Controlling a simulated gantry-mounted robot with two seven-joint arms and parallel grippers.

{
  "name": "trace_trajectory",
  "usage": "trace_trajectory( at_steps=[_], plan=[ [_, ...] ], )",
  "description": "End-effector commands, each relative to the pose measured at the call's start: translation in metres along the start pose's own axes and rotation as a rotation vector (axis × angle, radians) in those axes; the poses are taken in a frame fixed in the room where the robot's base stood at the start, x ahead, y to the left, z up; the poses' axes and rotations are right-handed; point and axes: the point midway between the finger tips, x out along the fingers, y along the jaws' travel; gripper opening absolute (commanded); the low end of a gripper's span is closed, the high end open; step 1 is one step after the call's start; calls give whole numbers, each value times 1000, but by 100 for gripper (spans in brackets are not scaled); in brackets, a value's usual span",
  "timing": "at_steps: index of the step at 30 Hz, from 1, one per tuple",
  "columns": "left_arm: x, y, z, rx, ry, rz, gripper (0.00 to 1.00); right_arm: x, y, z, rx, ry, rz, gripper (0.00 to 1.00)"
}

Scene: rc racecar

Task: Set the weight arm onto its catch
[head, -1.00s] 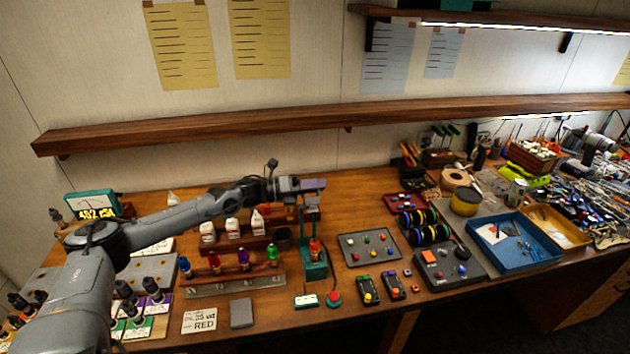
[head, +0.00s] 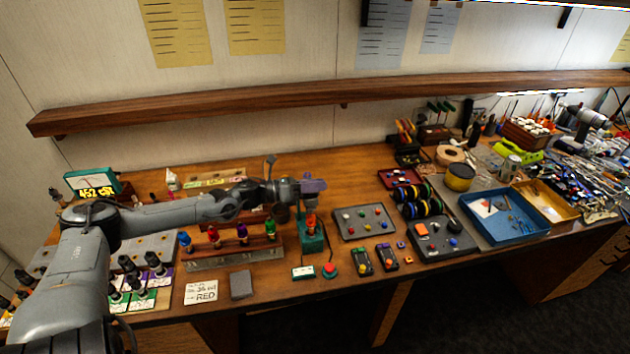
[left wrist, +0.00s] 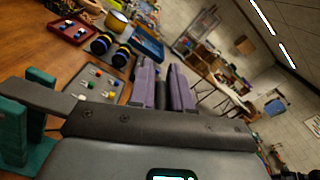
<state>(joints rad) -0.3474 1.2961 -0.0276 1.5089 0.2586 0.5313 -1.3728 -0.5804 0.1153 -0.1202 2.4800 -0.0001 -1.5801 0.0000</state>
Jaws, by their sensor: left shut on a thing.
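In the left wrist view, the weight arm (left wrist: 38,96) shows as a grey bar by the teal posts (left wrist: 40,120), running toward my gripper (left wrist: 163,85). The catch cannot be made out. My right gripper is not in view.
A rack of coloured bottles (head: 242,235) stands left of the stand. A grey tray with coloured knobs (head: 363,221) is to the right. A wooden shelf (head: 200,106) runs behind.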

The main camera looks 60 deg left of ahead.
Motion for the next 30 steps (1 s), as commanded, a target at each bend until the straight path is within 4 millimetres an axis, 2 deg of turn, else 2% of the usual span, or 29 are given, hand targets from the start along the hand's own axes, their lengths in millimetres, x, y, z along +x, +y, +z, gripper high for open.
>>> trace_trajectory(
  at_steps=[1, 12, 13, 16, 30],
  plan=[
    [3, -7, 2, 0, -5, -19, 0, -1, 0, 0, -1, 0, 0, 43],
    [2, -7, 1, -3, -3, -19, 0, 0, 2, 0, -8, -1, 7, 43],
    [2, -7, 1, -3, -3, -18, 23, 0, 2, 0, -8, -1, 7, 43],
    [2, -6, 0, -3, -2, -16, 38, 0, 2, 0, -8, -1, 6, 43],
    [-4, -3, -2, -4, 2, -6, 38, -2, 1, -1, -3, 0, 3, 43]
  ],
)
